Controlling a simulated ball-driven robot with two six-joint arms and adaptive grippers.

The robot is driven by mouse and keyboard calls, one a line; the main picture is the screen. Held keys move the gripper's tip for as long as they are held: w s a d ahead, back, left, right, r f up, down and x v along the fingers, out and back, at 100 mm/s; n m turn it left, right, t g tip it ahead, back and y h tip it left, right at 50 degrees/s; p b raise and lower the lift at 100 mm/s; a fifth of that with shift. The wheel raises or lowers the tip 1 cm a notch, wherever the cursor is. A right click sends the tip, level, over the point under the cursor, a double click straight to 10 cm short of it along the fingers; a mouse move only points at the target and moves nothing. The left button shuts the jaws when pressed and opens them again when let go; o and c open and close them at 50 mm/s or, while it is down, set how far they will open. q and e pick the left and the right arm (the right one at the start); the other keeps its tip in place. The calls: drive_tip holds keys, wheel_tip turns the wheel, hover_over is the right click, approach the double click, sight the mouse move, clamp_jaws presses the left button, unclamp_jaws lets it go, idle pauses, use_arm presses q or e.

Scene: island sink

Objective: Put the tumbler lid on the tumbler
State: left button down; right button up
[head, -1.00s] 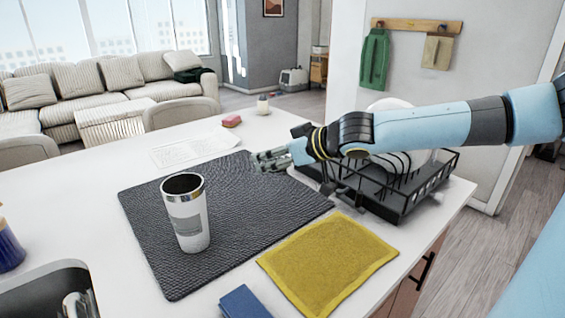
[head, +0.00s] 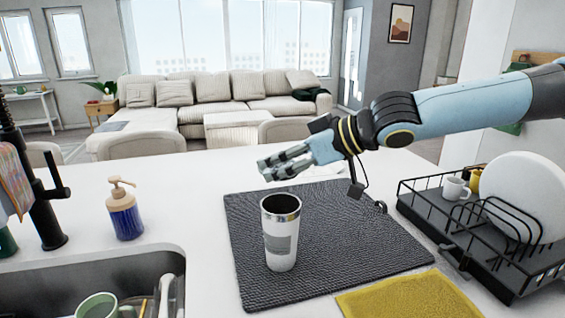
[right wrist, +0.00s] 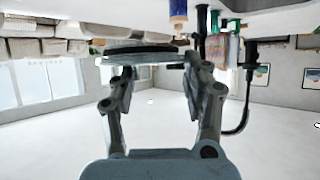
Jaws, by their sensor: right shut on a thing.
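The tumbler (head: 280,240), silver and white with a grey label, stands upright and open-topped on the dark mat (head: 340,262). My right gripper (head: 264,168) is raised, and in the head view its fingertips appear just above and slightly left of the tumbler's rim; how far behind the rim they are is hard to tell. In the right wrist view, my fingers (right wrist: 155,62) are shut on a flat dark disc, the tumbler lid (right wrist: 140,50). I cannot make out the lid clearly in the head view. My left gripper is out of view.
A black dish rack (head: 470,235) with a plate and cups stands at right. A yellow cloth (head: 410,297) lies in front. A blue soap bottle (head: 124,212) stands left, behind the sink (head: 60,272). The counter between bottle and mat is clear.

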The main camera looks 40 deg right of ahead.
wheel_tip(320, 180, down, 2)
drive_tip(key=shift+f+b, duration=0.1)
drive_tip(key=shift+b, duration=0.9)
wheel_tip(320, 180, down, 5)
drive_tip(key=b, duration=0.4)
drive_tip(key=shift+b, duration=0.35)
drive_tip(key=shift+f, duration=0.3)
idle(0.9)
drive_tip(key=o, duration=1.1)
